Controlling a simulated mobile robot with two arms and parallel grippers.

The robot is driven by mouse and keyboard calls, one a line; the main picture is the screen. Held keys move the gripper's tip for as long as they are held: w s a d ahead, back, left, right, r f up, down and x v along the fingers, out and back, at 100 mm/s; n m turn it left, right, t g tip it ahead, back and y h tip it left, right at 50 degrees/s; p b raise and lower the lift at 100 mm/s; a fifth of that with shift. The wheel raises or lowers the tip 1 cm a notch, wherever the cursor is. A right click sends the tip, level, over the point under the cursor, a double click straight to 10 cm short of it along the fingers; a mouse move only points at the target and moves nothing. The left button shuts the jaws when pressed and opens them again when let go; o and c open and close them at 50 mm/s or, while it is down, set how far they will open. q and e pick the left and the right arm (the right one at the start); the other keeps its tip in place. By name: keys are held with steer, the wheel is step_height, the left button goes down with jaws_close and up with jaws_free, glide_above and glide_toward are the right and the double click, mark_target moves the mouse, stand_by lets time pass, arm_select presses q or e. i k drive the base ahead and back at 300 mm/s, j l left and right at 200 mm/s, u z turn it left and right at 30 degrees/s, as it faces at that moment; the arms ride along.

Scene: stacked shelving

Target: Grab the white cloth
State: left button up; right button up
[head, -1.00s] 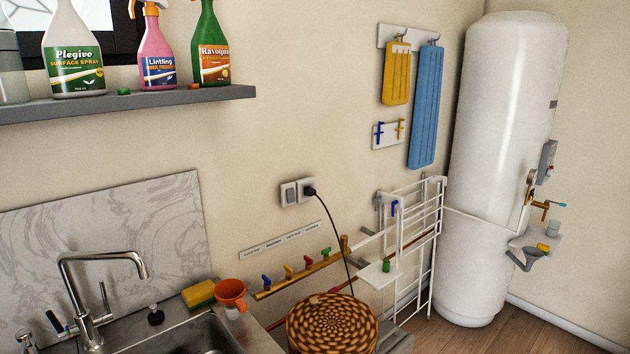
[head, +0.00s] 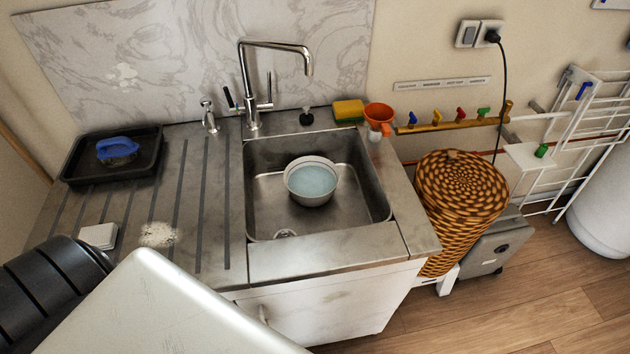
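A small white folded square, which looks like the white cloth (head: 98,236), lies flat on the left part of the metal drainboard (head: 205,205). It is near the drainboard's front left, below the black tray in the picture. A whitish crumbly patch (head: 158,234) is just to its right, apart from it. Neither of my grippers shows in the head view. The front left edge of the counter is hidden.
A black tray (head: 75,176) holds a blue-handled brush (head: 117,149). The sink (head: 260,200) holds a bowl of water (head: 312,182) under the tall tap (head: 252,90). A yellow sponge (head: 348,110), orange funnel (head: 379,115) and wicker basket (head: 462,190) are to the right.

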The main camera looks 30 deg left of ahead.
mark_target(104, 238)
steer(key=u, duration=2.5)
steer(key=k+u, duration=0.2)
steer(key=u, duration=0.15)
steer(key=k+j+u, duration=0.15)
steer(key=u, duration=0.2)
